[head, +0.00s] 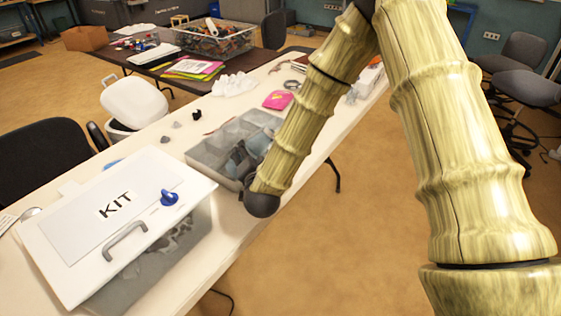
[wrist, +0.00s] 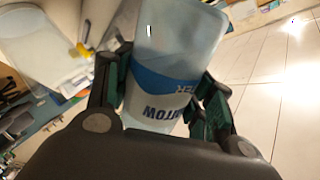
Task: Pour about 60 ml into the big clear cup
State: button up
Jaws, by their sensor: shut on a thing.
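In the wrist view, my gripper (wrist: 163,92) is closed around a clear, bluish bottle (wrist: 180,42). Its dark green fingers press on both sides of the bottle. The bottle has a blue and white label with partly readable lettering, and it looks tilted in this view. How much liquid is in it I cannot tell. In the head view, my arm comes down over the table and hides most of the gripper area. I cannot make out the big clear cup for certain in either view.
A clear box with a white lid marked KIT (head: 75,225) stands at the table's near end. A grey compartment tray (head: 213,165) lies beside my arm. A white bin (head: 135,100), a pink pad (head: 279,100) and crumpled white paper (head: 233,86) are further back.

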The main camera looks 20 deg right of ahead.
jog(key=shift+a+f+m, duration=0.15)
jog(key=shift+a+m, duration=0.1)
jog(key=shift+m, duration=0.35)
jog(key=shift+a+m+y, duration=0.2)
jog(key=shift+m+y, duration=0.1)
jog(key=shift+m, duration=0.2)
jog(key=shift+a+f+m+g+y+b, duration=0.2)
jog(key=shift+f+m+g+y+b, duration=0.1)
jog(key=shift+f+m+b, duration=0.5)
jog(key=shift+d+r+m+y+b, duration=0.3)
jog(key=shift+d+m+y+b, duration=0.1)
jog(key=shift+m, duration=0.2)
jog(key=shift+m+b, duration=0.4)
jog(key=shift+m, duration=0.3)
jog(key=shift+r+m+y, duration=0.3)
jog(key=shift+r+y, duration=0.1)
jog(key=shift+a, duration=0.15)
